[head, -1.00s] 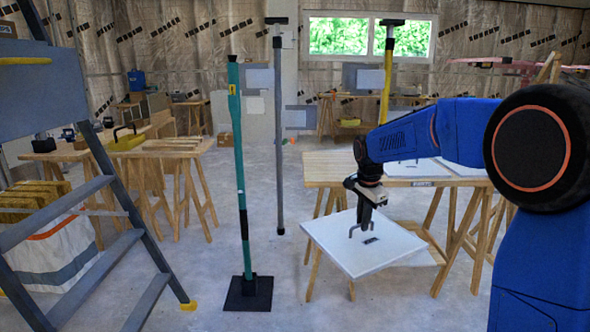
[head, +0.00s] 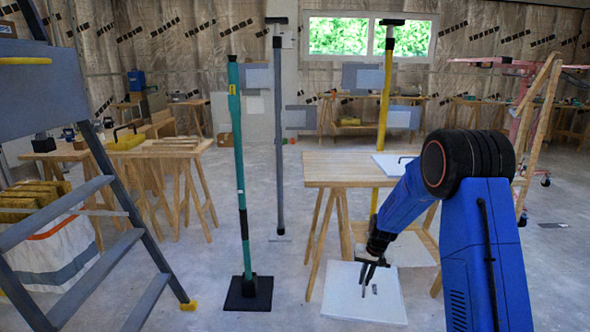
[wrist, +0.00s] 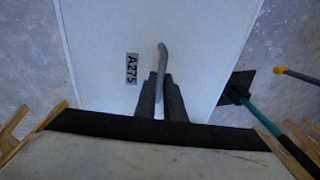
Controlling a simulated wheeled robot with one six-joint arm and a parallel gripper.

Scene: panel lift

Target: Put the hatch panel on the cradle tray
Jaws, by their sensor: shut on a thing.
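The hatch panel (head: 340,307) is a flat white square with a grey handle and a small dark label. My gripper (head: 369,274) is shut on its handle, above the middle of the panel, low in front of the wooden table. In the wrist view the panel (wrist: 195,55) carries the label A275, and the bent grey handle (wrist: 162,58) sits between the dark fingers of my gripper (wrist: 160,82). The panel looks close to level; I cannot tell its exact height above the floor. I cannot clearly make out a cradle tray.
A wooden trestle table (head: 330,172) bears another white panel (head: 388,162). A pale panel or board (head: 412,252) lies below it. A green post (head: 241,190) on a black base and a yellow post (head: 386,85) stand nearby. A ladder (head: 95,285) is left; a pink wheeled frame (head: 500,62) is right.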

